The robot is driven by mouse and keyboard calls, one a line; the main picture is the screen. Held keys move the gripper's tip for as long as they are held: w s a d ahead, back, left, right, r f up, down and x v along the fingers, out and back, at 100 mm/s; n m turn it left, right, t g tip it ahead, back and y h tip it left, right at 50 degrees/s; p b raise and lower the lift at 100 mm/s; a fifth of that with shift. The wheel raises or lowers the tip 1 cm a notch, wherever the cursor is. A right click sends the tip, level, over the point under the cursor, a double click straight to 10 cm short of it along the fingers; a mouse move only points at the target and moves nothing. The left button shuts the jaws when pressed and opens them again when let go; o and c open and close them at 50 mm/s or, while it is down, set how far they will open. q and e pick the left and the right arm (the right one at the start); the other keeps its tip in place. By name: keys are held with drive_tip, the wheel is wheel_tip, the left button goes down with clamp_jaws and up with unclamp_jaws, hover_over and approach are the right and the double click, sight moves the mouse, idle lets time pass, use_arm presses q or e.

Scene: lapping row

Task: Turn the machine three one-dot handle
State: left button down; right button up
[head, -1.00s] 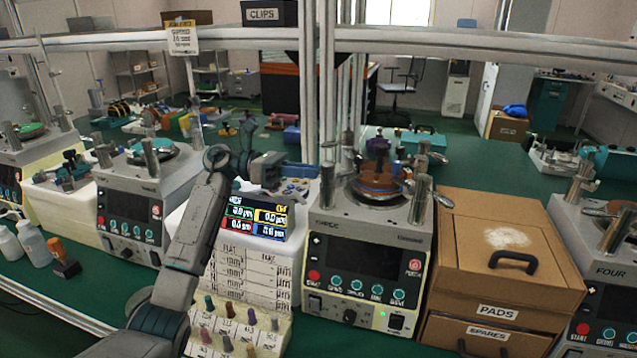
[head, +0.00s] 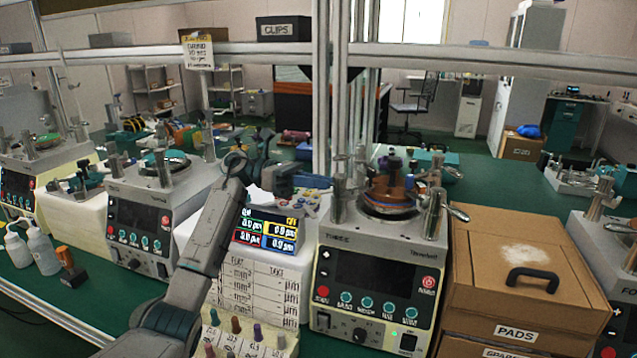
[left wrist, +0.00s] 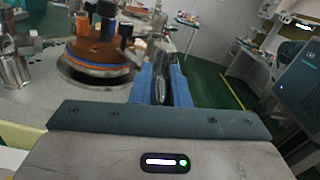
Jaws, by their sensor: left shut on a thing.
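Machine three (head: 375,281) is the pale box labelled THREE, with a dark screen and a row of buttons. On top are an orange-brown round plate (head: 388,197), metal posts and a lever handle (head: 458,213) at its right. My left gripper (head: 318,183) reaches in from the left beside the machine's top left post. In the left wrist view its blue fingers (left wrist: 163,80) are shut on a slim metal handle (left wrist: 159,88), close to the orange and blue plate (left wrist: 98,66). No dot marking can be made out. My right gripper is out of view.
A cardboard box (head: 480,240) labelled PADS stands right of machine three. A readout with coloured numbers (head: 265,233) and a rack of coloured pegs (head: 245,340) stand left. A metal rail (head: 480,60) and uprights cross behind. Machine two (head: 140,223) is farther left.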

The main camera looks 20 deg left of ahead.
use_arm(q)
drive_tip(key=c, duration=1.4)
unclamp_jaws()
